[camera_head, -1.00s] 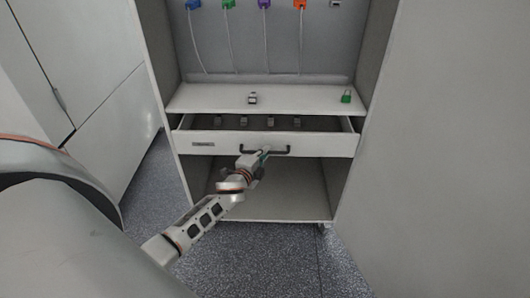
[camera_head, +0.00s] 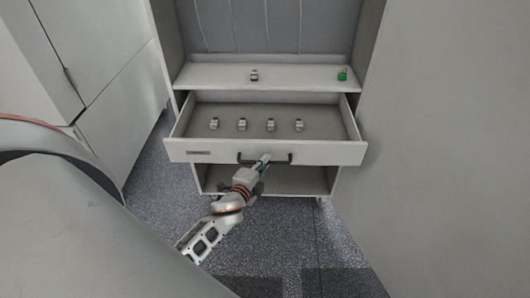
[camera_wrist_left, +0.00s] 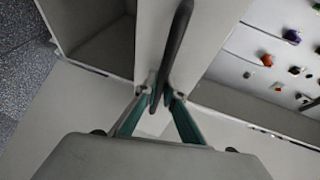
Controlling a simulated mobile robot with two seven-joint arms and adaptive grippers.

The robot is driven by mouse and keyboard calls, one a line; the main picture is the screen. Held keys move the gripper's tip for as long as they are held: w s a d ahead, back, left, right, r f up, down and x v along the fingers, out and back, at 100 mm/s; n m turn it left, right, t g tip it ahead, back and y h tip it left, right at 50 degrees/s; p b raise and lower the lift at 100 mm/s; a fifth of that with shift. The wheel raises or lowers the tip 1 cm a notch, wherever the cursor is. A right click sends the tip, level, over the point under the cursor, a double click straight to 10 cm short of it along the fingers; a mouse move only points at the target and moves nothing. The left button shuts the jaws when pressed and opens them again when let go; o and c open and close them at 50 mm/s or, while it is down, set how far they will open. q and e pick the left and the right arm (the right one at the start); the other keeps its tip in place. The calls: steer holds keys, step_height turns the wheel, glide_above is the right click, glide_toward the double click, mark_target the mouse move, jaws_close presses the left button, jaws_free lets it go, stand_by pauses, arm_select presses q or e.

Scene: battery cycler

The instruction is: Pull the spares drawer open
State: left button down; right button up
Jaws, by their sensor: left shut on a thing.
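The spares drawer (camera_head: 228,152) is pulled well out of the cabinet in the head view, with a small label at the left of its front. Several small grey clips lie in a row inside it. Its dark bar handle (camera_head: 281,157) runs across the middle of the front. My left gripper (camera_head: 264,160) is shut on the handle near its middle. In the left wrist view the dark handle (camera_wrist_left: 177,45) passes between the fingertips of the left gripper (camera_wrist_left: 160,98). My right gripper is not in view.
Above the drawer a shelf (camera_head: 220,76) holds a small grey clip (camera_head: 254,75) and a green clip (camera_head: 342,74). An open lower compartment (camera_head: 290,180) is below. White cabinets (camera_head: 115,85) stand at left and a plain panel (camera_head: 450,130) at right. Speckled floor (camera_head: 290,235) is clear in front.

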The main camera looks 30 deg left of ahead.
arm_select(q)
steer(key=shift+s+d, duration=0.5)
steer(key=shift+s, duration=0.35)
steer(key=c, duration=2.1)
jaws_free()
steer(key=shift+c, duration=0.2)
steer(key=v, duration=1.2)
